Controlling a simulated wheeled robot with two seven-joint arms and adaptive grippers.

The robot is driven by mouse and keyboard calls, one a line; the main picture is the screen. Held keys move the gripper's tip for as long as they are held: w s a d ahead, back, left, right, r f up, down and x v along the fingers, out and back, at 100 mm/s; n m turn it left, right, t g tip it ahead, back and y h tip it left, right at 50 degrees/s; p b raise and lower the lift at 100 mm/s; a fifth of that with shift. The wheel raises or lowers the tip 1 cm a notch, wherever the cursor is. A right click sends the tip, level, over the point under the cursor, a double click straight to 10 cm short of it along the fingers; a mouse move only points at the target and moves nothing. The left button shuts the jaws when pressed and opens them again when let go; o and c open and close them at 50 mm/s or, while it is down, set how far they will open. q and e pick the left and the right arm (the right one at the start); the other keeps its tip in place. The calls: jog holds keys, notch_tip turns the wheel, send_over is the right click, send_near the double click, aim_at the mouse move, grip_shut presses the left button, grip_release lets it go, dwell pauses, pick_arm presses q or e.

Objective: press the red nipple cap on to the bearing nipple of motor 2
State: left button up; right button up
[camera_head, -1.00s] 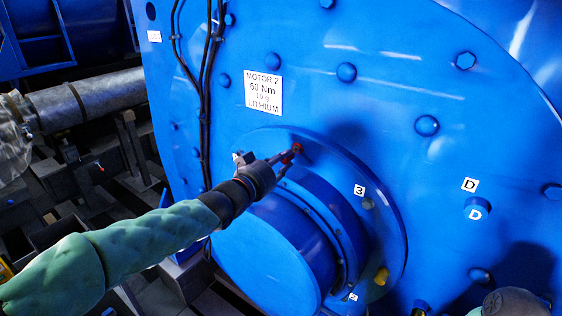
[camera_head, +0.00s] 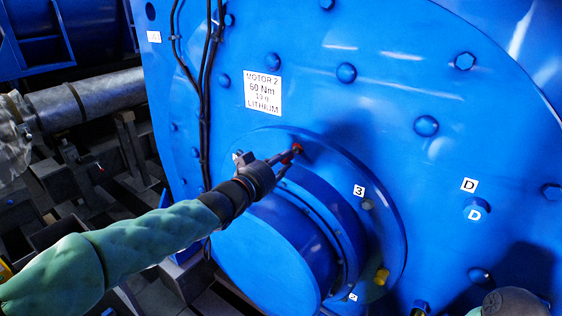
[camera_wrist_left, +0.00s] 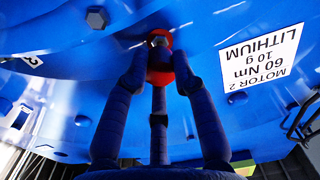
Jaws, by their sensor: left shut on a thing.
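My left gripper (camera_head: 290,155) reaches the upper part of the round blue bearing flange (camera_head: 385,225) of motor 2. It is shut on the red nipple cap (camera_head: 297,148), which is at the flange face. In the left wrist view the red cap (camera_wrist_left: 160,76) sits between the fingertips (camera_wrist_left: 158,82). A grey metal bearing nipple (camera_wrist_left: 159,41) shows at its far end, with red around it. I cannot tell how far the cap is seated. The motor label (camera_head: 263,92) reads MOTOR 2, 60 Nm, 10 g, LITHIUM.
Black cables (camera_head: 206,90) run down the motor face left of the label. A blue shaft housing (camera_head: 265,255) stands out below my left gripper. A yellow fitting (camera_head: 381,276) sits low on the flange, and bolt heads (camera_head: 427,126) stud the face. A grey pipe (camera_head: 90,100) lies at left.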

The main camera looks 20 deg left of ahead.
pick_arm(q)
jog(key=shift+x, duration=1.6)
jog(key=o, duration=0.8)
jog(key=shift+s, duration=0.15)
jog(key=v, duration=1.1)
jog(key=shift+s+a, duration=0.15)
jog(key=shift+s, duration=0.2)
